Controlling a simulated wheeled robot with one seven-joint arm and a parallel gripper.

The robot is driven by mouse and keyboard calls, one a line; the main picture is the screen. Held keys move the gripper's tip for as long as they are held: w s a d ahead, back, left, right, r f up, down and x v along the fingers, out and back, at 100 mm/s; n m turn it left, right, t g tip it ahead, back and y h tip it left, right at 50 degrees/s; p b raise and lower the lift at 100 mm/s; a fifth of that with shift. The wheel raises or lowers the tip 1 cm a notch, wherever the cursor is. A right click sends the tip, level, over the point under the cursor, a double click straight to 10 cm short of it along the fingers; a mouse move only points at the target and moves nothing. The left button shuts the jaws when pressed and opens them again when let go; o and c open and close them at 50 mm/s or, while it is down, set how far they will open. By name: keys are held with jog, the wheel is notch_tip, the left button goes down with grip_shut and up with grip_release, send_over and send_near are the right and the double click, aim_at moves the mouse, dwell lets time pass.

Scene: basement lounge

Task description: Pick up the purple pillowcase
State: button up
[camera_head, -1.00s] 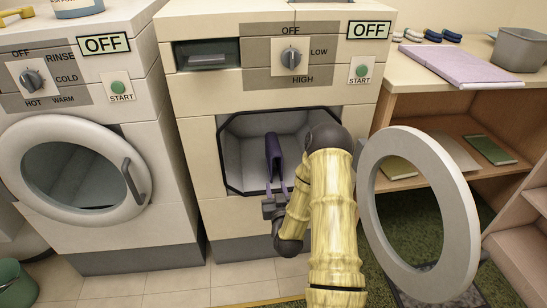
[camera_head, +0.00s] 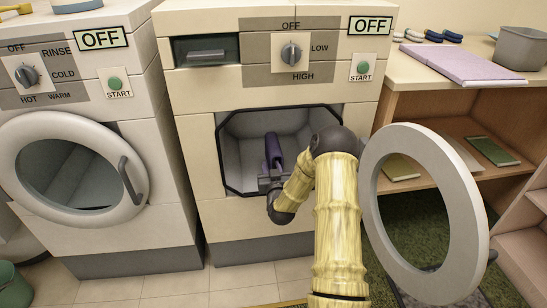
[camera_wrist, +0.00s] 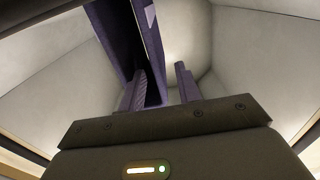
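The dark purple pillowcase (camera_head: 273,148) hangs upright as a narrow folded strip inside the open drum of the middle machine (camera_head: 205,120). In the wrist view the pillowcase (camera_wrist: 122,30) runs down from the top edge to the left finger, its lower end partly between the fingers. My gripper (camera_head: 270,178) is at the drum opening, just below and in front of the cloth. In the wrist view my gripper (camera_wrist: 162,88) has its fingers apart, with a clear gap beside the right finger. Whether the left finger touches the cloth I cannot tell.
The machine's round door (camera_head: 455,215) stands open at right, close to my arm. A second machine (camera_head: 75,165) with a shut door stands at left. A folded lilac cloth (camera_head: 465,63) and a grey bin (camera_head: 520,48) sit on the wooden counter (camera_head: 405,75).

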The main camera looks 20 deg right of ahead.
jog(key=x, duration=0.1)
jog(key=b+x, duration=0.1)
jog(key=x, duration=0.1)
jog(key=b+x, duration=0.1)
jog(key=shift+w+d+f, duration=0.1)
jog(key=shift+w+f, duration=0.15)
jog(key=shift+w, duration=0.05)
jog(key=shift+w+d, duration=0.1)
jog(key=shift+w, duration=0.2)
jog(key=shift+r, duration=0.1)
grip_shut()
